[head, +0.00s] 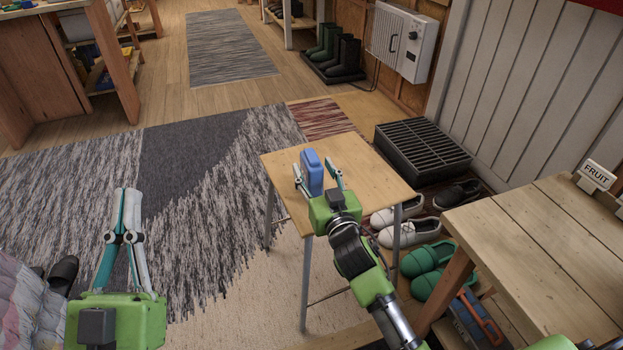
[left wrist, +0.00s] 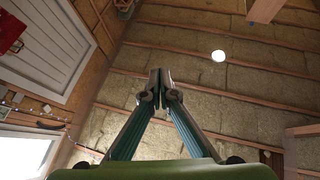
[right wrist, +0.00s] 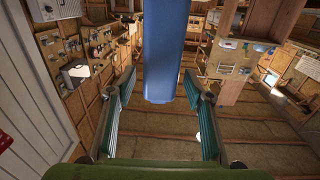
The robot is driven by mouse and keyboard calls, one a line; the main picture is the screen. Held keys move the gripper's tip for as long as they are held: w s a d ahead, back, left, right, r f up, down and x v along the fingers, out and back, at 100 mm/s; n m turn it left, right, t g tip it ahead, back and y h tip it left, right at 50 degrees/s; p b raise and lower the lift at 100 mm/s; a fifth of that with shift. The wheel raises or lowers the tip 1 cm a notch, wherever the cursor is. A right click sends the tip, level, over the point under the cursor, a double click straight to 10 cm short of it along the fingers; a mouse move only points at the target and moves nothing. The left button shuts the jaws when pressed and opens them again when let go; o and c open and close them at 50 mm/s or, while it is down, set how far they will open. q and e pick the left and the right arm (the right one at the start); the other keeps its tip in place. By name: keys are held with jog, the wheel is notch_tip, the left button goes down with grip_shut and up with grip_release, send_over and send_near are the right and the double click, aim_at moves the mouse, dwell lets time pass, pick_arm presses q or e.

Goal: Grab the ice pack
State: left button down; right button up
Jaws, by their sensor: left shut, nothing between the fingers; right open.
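The blue ice pack (head: 312,171) stands upright on a small wooden table (head: 375,175) in the head view. My right gripper (head: 318,176) is open, with one finger on each side of the ice pack. In the right wrist view the ice pack (right wrist: 165,50) stands between and beyond the open fingers (right wrist: 160,98), with visible gaps on both sides. My left gripper (head: 129,192) is shut and empty, over the rug at the left. In the left wrist view its fingertips (left wrist: 160,76) meet with nothing between them.
A larger wooden table (head: 540,255) with a FRUIT sign (head: 599,172) stands at the right. Several shoes (head: 410,233) lie on the floor between the two tables. A black slatted box (head: 422,148) is behind the small table. Rugs (head: 190,200) cover the open floor at the left.

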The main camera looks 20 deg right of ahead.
pick_arm(q)
jog(key=s+r+t, duration=0.1)
jog(key=s+r+t+h, duration=0.1)
jog(key=s+r, duration=0.1)
jog(key=shift+s+a+r+b, duration=0.1)
jog(key=shift+a+r+b, duration=0.1)
jog(key=shift+r+b, duration=0.1)
pick_arm(e)
jog(key=w, duration=0.2)
jog(key=shift+w, duration=0.35)
grip_shut()
jog(key=shift+r, duration=0.1)
